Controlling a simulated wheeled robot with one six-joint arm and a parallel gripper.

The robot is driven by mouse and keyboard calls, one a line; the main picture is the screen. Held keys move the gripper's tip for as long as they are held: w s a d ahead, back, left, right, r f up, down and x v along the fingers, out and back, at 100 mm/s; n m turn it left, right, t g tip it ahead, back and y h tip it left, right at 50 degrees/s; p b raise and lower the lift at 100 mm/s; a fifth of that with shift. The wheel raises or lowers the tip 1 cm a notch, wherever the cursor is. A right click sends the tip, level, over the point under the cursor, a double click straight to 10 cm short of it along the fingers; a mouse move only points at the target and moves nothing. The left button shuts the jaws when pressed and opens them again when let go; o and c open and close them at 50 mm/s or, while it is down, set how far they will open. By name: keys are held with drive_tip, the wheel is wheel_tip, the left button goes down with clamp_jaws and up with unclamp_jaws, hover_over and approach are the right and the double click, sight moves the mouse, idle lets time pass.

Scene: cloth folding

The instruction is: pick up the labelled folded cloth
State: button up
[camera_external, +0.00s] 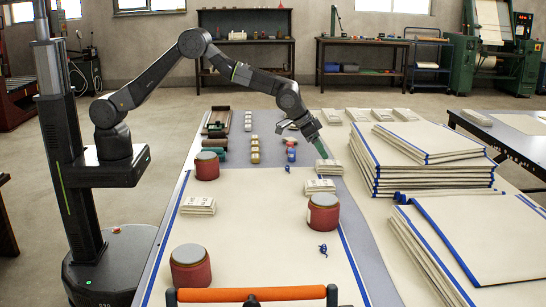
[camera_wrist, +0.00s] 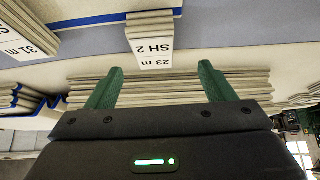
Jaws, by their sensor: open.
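My gripper (camera_external: 321,149) is open, pointing down just above a small folded cloth (camera_external: 329,167) on the table. In the wrist view its two green fingers (camera_wrist: 158,88) are apart, with the layered edges of a cream folded cloth (camera_wrist: 160,76) showing between and beyond them. I cannot tell whether the fingers touch it; no label shows on that face. A narrower folded cloth with a white label reading "SH 2, 23 m" (camera_wrist: 152,44) shows above it. Another folded cloth (camera_external: 320,186) and one further left (camera_external: 198,206) lie nearer the camera in the external view.
Red round weights stand at the front (camera_external: 190,268), right (camera_external: 323,215) and back left (camera_external: 207,167). Tall blue-edged cloth stacks (camera_external: 425,165) rise right of my gripper. Several small folded bundles (camera_external: 381,115) lie in a row behind. The cream mat's middle (camera_external: 255,235) is clear.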

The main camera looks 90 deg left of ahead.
sight(329, 163)
drive_tip(key=x, duration=0.5)
drive_tip(key=shift+w+d+f+p, duration=0.1)
drive_tip(key=shift+d+f+p, duration=0.25)
drive_tip(key=shift+d, duration=0.05)
drive_tip(key=shift+w+f, duration=0.4)
drive_tip(key=shift+f, duration=0.1)
drive_tip(key=c, duration=1.1)
